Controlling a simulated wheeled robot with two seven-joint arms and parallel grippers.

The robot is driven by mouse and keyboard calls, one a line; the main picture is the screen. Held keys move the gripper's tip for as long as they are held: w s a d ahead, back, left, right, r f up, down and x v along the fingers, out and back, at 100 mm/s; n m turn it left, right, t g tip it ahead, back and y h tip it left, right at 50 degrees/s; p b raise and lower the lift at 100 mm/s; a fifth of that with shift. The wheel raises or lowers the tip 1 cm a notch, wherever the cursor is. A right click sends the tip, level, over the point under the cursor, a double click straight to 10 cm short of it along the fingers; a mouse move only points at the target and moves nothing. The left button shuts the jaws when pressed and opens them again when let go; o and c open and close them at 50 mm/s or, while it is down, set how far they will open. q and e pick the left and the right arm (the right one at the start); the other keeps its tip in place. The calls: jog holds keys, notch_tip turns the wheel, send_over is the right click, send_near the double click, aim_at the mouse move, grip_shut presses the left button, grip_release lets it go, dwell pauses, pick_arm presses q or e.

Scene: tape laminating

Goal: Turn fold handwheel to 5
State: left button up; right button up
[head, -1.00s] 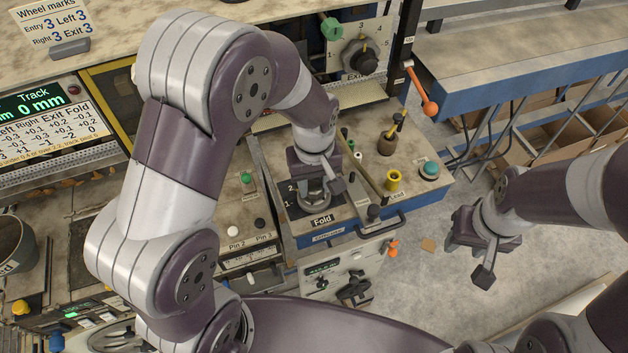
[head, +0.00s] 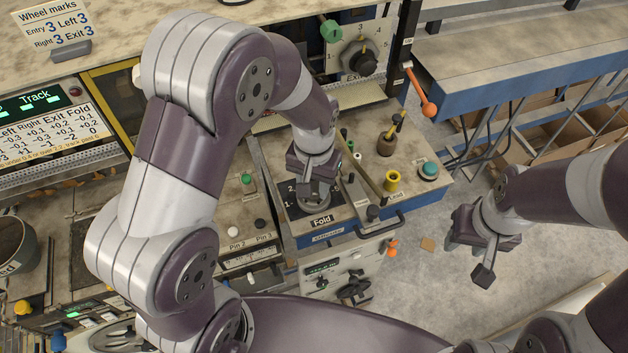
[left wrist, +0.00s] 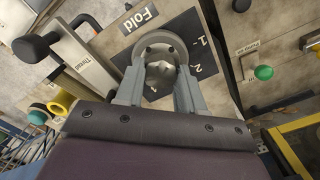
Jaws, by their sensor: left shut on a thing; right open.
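The Fold handwheel (left wrist: 160,68) is a grey round knob on a dark dial plate, with the marks 1 and 2 visible beside it in the left wrist view. My left gripper (left wrist: 158,85) is shut on the handwheel from above, its fingers on either side of the rim. In the head view my left gripper (head: 316,190) covers most of the handwheel and the dial, so the pointer and higher marks are hidden. The Fold label (head: 321,221) is in front of it. My right gripper (head: 484,240) is open and empty above the floor at the right.
The Exit handwheel (head: 357,58) stands behind on its own dial. A yellow knob (head: 392,180), a teal button (head: 429,170) and a black handle (head: 380,224) lie right of the Fold dial. Pin buttons (head: 259,223) are to its left. Open floor lies under my right gripper.

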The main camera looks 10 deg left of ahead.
pick_arm(q)
jog(key=m, duration=0.4)
jog(key=shift+r+m, duration=0.1)
jog(key=shift+m, duration=0.2)
jog(key=m, duration=0.3)
jog(key=shift+m+p, duration=0.3)
jog(key=shift+m, duration=0.1)
jog(key=m, duration=0.4)
jog(key=shift+w+m, duration=0.1)
jog(key=shift+m, duration=2)
jog(key=shift+r, duration=0.1)
jog(key=o, duration=0.9)
jog(key=shift+o, duration=0.7)
